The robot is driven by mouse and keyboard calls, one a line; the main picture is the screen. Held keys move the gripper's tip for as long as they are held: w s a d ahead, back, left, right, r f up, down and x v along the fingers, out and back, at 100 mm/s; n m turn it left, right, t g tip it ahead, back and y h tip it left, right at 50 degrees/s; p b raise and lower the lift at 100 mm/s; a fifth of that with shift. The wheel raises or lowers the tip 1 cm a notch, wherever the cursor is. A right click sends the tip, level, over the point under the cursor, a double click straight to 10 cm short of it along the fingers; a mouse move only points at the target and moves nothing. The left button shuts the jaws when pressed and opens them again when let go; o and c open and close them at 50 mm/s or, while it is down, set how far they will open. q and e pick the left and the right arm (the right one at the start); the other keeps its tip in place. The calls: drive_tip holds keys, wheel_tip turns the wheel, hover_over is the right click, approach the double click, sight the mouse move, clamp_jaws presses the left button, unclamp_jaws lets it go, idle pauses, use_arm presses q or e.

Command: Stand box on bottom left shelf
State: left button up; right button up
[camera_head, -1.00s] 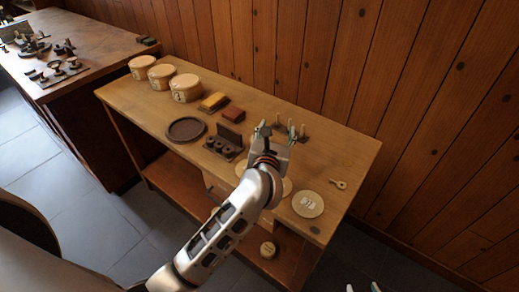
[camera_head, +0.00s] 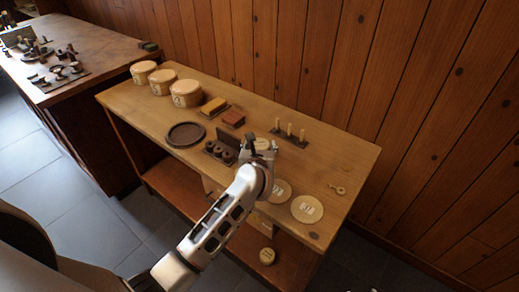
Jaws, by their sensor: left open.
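The left part of the bottom shelf (camera_head: 172,182) shows bare under the bench top. My left gripper (camera_head: 252,148) is open over the bench, beside the dark spool case; its fingers are partly hidden by my arm. It is apart from the boxes. My right gripper is not clearly visible.
The bench top (camera_head: 318,160) holds a dark round tray (camera_head: 186,133), a spool case (camera_head: 222,147), yellow (camera_head: 213,106) and red-brown (camera_head: 234,118) blocks, a peg rack (camera_head: 290,134) and pale discs (camera_head: 307,208). A wooden wall (camera_head: 420,110) stands behind. Another table (camera_head: 90,55) is at left.

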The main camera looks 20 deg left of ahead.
use_arm(q)
drive_tip(key=c, duration=0.8)
drive_tip(key=shift+r, duration=0.1)
